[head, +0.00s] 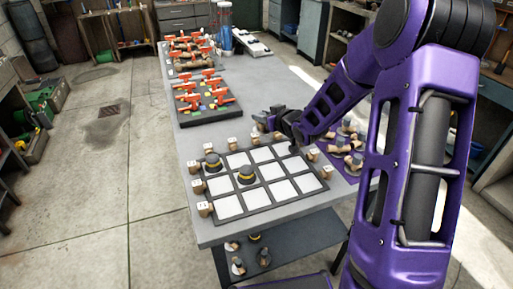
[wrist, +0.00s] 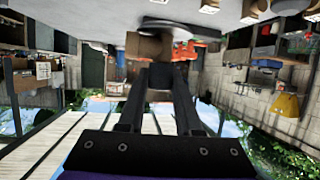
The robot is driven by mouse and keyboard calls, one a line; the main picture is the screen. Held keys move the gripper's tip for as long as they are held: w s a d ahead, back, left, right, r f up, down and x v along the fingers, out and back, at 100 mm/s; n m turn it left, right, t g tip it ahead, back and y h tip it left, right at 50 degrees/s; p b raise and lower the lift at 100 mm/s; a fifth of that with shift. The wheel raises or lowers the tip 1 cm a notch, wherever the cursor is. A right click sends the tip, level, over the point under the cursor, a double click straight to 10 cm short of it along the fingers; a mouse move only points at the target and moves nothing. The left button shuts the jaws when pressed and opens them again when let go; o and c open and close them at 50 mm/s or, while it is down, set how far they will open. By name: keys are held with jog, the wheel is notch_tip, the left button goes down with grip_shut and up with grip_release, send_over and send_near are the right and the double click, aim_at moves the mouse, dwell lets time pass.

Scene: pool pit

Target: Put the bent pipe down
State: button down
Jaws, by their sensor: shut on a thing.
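My gripper (head: 284,121) is above the far edge of the grid board, over the grey table. It is shut on a tan and grey piece (head: 266,119), which I take to be the bent pipe. In the wrist view, the fingers (wrist: 161,72) close on this piece (wrist: 148,46), which shows a tan block and a grey disc-like part; its full shape is blurred. The grid board (head: 266,207) has white squares in a dark frame. Two dark pieces with yellow bands (head: 246,175) stand on its squares. I cannot tell whether the held piece touches anything.
Small tan blocks with white faces (head: 205,209) line the board. Several tan and grey pieces (head: 354,161) lie on a purple mat right of the board. Trays with orange tools (head: 188,103) fill the table's far left. Several board squares are empty.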

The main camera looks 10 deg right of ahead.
notch_tip(320, 180, down, 10)
jog(key=shift+r+b, duration=0.1)
jog(key=shift+b, duration=0.4)
jog(key=shift+f, duration=0.2)
jog(key=c, duration=0.6)
grip_release()
jog(key=shift+r, duration=0.1)
jog(key=shift+r, duration=0.2)
jog(key=v, duration=1.2)
jog(key=shift+w+f, duration=0.1)
